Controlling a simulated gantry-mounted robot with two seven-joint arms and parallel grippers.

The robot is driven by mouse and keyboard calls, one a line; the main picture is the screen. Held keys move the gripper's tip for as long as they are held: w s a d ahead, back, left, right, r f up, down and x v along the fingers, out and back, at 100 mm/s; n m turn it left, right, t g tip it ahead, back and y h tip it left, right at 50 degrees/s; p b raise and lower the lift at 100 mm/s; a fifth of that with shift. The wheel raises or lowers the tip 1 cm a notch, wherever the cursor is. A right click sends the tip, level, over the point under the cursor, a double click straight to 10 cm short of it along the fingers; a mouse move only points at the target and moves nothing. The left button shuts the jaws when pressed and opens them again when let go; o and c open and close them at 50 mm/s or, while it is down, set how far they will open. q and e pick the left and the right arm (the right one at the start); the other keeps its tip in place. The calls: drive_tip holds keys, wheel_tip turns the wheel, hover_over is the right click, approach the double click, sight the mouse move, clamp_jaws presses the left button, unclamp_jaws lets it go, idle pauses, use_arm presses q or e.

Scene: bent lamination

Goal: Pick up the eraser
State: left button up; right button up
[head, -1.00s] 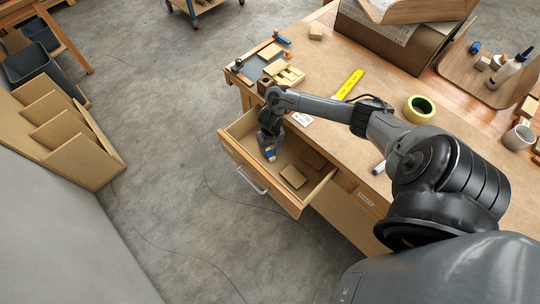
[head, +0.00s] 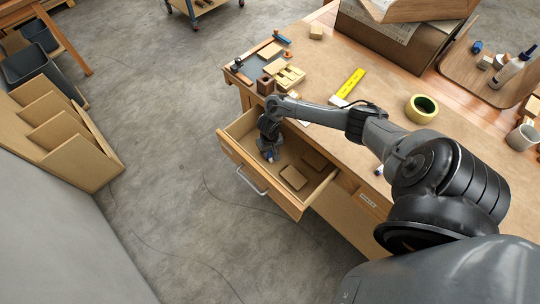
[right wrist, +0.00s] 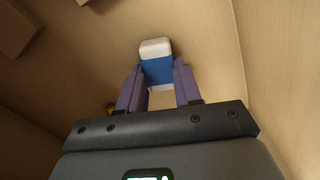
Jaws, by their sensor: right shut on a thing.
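The eraser (right wrist: 157,66) is white with a blue sleeve. In the right wrist view it stands between the two purple fingers of my right gripper (right wrist: 157,78), which are shut on its sides. In the head view the right gripper (head: 269,154) reaches down into the left part of the open drawer, and the eraser there is mostly hidden and too small to make out clearly. I cannot tell whether the eraser touches the drawer floor. My left gripper is not in view.
The wooden drawer (head: 250,179) is pulled out from the workbench, its walls close around the gripper. Flat brown blocks (head: 293,178) lie in its right part. On the bench are a yellow ruler (head: 350,82), a tape roll (head: 422,107) and wooden pieces (head: 285,75).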

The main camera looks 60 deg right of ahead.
sight(269, 153)
drive_tip(key=shift+c, duration=0.6)
drive_tip(key=shift+r+p, duration=0.3)
drive_tip(key=shift+r, duration=0.2)
wheel_tip(269, 153, up, 9)
drive_tip(key=p, duration=0.3)
